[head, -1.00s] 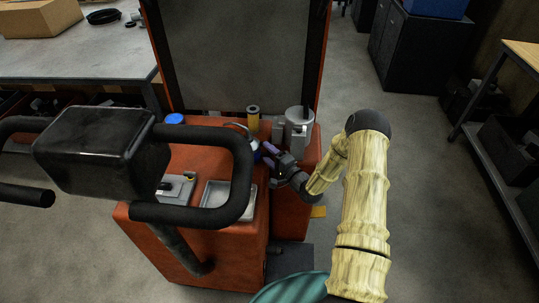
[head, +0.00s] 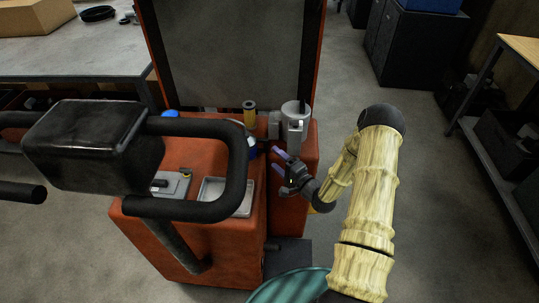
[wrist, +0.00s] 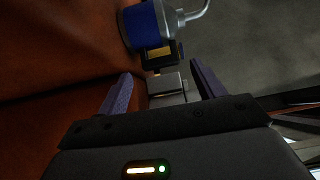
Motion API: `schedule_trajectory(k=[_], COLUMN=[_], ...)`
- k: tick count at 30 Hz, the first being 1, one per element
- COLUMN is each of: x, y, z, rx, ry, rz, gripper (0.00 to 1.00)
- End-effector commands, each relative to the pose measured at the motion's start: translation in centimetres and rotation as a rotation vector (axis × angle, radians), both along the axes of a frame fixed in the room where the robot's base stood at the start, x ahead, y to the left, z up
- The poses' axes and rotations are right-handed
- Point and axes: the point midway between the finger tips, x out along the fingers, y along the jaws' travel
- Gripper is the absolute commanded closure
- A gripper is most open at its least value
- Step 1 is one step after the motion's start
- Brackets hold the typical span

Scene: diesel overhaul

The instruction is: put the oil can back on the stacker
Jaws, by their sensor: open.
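The oil can (head: 252,150), with a blue band, stands on the orange top of the stacker (head: 190,226), partly hidden behind the stacker's black handle. In the wrist view its blue band (wrist: 145,25) and metal spout show at the top, beyond my fingertips. My gripper (head: 277,161) is open, with its purple fingers apart, just right of the can and clear of it. In the wrist view a small grey block (wrist: 170,84) shows past the gap between the fingers (wrist: 163,78); I cannot tell what it belongs to.
A shallow metal tray (head: 214,193) lies on the stacker top. The black handle (head: 238,180) arches over the left side. The floor on the right is open.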

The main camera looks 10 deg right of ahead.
Motion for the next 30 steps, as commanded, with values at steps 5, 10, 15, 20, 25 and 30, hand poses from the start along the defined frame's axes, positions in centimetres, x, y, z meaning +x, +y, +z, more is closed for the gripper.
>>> schedule_trajectory(k=[5,10,15,20,25,30], x=[-3.1,-4.7,-5.0,-5.0,-5.0,-5.0], y=[-1.7,-2.4,-2.5,-2.5,-2.5,-2.1], z=[-0.1,-0.1,0.0,0.0,0.0,0.2], rx=[0.001,0.000,0.000,0.000,0.000,0.002], ry=[0.000,0.000,-0.001,-0.001,-0.001,0.002], rz=[-0.003,-0.001,0.000,0.000,0.000,0.018], gripper=[0.32,0.32,0.32,0.32,0.32,0.32])
